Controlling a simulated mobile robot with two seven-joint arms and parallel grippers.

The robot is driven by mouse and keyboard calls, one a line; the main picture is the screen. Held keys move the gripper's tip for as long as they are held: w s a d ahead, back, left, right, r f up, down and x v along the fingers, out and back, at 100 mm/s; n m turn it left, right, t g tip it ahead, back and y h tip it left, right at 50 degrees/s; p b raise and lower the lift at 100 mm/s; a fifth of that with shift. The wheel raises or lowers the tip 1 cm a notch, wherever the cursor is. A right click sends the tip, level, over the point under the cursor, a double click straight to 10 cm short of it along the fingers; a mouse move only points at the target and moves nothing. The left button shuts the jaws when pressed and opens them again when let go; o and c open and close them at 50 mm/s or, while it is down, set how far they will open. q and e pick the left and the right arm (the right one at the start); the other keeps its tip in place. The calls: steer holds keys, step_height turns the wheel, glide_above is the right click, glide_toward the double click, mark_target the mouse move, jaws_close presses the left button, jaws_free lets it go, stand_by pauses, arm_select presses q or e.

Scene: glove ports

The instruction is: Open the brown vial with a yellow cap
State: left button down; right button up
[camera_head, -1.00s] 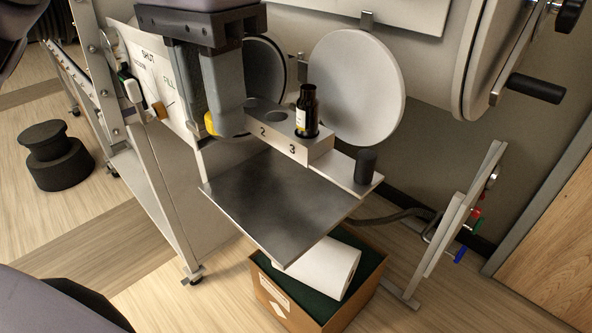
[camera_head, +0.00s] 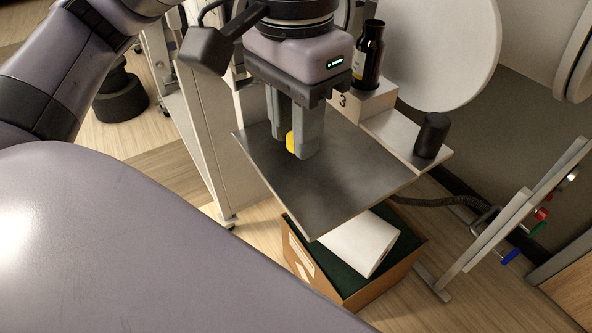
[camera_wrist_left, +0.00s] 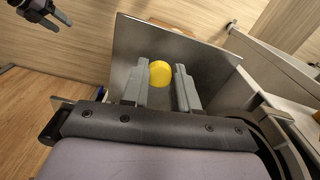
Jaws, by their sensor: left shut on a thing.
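The brown vial (camera_head: 369,54) stands upright in the block beside the number 3. Its dark neck is bare, with no cap on it. The yellow cap (camera_head: 291,142) is between the fingers of my left gripper (camera_head: 297,148), which is shut on it above the grey metal plate. In the left wrist view the cap (camera_wrist_left: 160,73) sits between the two fingertips (camera_wrist_left: 161,80). My right gripper (camera_wrist_left: 56,20) shows small at the top left of the left wrist view, its fingers apart and empty.
The metal plate (camera_head: 330,185) is bare. A black knob (camera_head: 432,135) stands on the ledge to the right of the vial's block. A round white door (camera_head: 440,50) is behind it. A cardboard box (camera_head: 390,280) with a white roll (camera_head: 352,245) is below the plate.

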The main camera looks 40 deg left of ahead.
mark_target(296, 186)
arm_select(q)
step_height(296, 186, down, 3)
steer(key=shift+r, duration=0.2)
steer(key=shift+f+b, duration=0.3)
steer(key=shift+f, duration=1.65)
steer(key=shift+f, duration=0.2)
steer(key=c, duration=0.9)
jaws_free()
steer(key=shift+o, duration=0.2)
steer(key=shift+r, duration=0.15)
